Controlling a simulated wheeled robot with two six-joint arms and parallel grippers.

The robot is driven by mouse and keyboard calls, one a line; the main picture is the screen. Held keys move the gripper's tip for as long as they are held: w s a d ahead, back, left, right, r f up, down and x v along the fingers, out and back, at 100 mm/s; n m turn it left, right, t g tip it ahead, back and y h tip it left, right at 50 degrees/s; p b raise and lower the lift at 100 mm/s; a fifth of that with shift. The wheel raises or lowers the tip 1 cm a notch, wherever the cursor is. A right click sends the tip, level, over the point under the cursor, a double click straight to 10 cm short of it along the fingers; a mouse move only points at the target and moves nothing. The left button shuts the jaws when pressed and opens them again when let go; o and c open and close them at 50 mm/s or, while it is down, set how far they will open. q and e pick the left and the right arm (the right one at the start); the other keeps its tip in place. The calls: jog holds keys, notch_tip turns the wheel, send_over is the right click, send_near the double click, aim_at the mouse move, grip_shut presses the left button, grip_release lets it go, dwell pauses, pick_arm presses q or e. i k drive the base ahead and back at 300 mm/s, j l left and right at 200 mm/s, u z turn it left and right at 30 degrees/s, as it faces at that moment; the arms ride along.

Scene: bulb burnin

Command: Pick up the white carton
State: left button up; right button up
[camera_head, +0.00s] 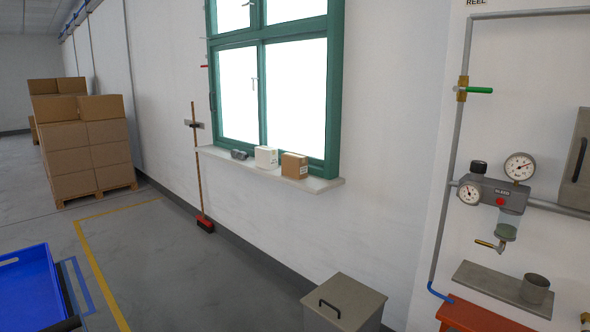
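The white carton (266,157) stands upright on the window sill (320,184) under the green-framed window. A brown carton (294,166) stands to its right, and a small dark grey object (239,154) lies to its left. Neither of my grippers shows in the head view.
A grey box with a black handle (345,302) stands on the floor below the sill. A broom (200,175) leans on the wall. A blue bin (27,290) is at lower left. Stacked cardboard boxes (85,145) stand farther back. Pipework with gauges (519,166) is at right.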

aim_at(267, 157)
jog(key=i+j+z, duration=0.4)
jog(key=i, duration=0.3)
jog(key=i+j+z, duration=0.4)
jog(key=i, duration=0.25)
jog(key=i+j+z, duration=0.4)
jog(key=i+j, duration=0.15)
jog(key=j, duration=0.15)
jog(key=i+j+z, duration=0.2)
jog(key=j+z, duration=0.2)
jog(key=j, duration=0.55)
jog(key=i+j+z, duration=0.1)
jog(key=j+z, duration=0.3)
jog(key=j, duration=0.6)
jog(key=j+z, duration=0.4)
jog(key=j, duration=0.6)
jog(key=k, duration=0.1)
